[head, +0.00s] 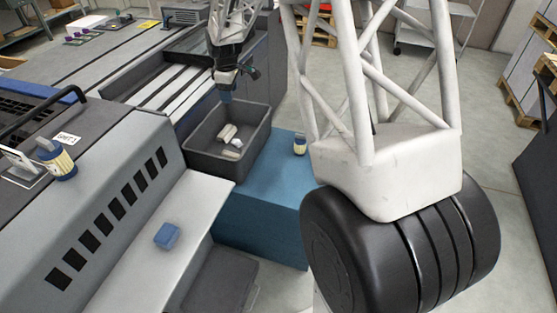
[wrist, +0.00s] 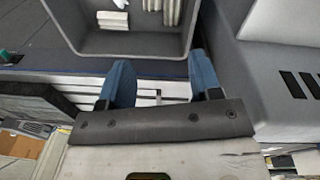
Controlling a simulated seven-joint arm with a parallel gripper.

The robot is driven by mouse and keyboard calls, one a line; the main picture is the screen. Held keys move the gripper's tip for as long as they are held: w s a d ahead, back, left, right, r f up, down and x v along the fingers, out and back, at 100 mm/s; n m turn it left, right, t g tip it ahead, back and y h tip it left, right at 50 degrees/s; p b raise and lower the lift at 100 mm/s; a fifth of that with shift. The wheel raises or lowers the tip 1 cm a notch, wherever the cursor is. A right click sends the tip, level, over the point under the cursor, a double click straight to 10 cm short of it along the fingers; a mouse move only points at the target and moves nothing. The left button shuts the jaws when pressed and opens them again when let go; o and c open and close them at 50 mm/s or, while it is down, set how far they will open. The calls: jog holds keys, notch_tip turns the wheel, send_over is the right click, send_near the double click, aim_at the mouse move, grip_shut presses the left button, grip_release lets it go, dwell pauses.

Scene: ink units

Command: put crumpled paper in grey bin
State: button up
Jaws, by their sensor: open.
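The grey bin (head: 208,164) stands on a blue block in the head view. Several off-white pieces, which look like crumpled paper (head: 231,141), lie inside it. My gripper (head: 226,97) points down at the bin's far rim, with its fingertips partly hard to make out. In the wrist view my gripper (wrist: 161,75) has its two blue fingers spread apart with nothing between them. The bin (wrist: 135,44) is beyond the fingertips there, with pale folded pieces (wrist: 113,19) inside. I see no crumpled paper outside the bin.
A blue block (head: 262,205) carries the bin and a small yellow-labelled bottle (head: 300,144). Another bottle (head: 58,160) stands on the grey machine (head: 120,190) at left. A blue cube (head: 166,236) lies on the pale shelf (head: 190,205). My own white column and black base fill the right.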

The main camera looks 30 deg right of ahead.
jog(key=s+a+r+m, duration=0.2)
jog(key=s+r+m, duration=0.1)
jog(key=s+r, duration=0.8)
jog(key=s+a+r+m, duration=0.1)
jog(key=s+m, duration=0.3)
jog(key=s, duration=1.4)
jog(key=s+a+r+m+t, duration=0.1)
jog(key=s+m, duration=0.3)
jog(key=s, duration=1.5)
jog(key=shift+s+a+t, duration=0.2)
jog(key=shift+a+t, duration=0.1)
jog(key=shift+a, duration=0.4)
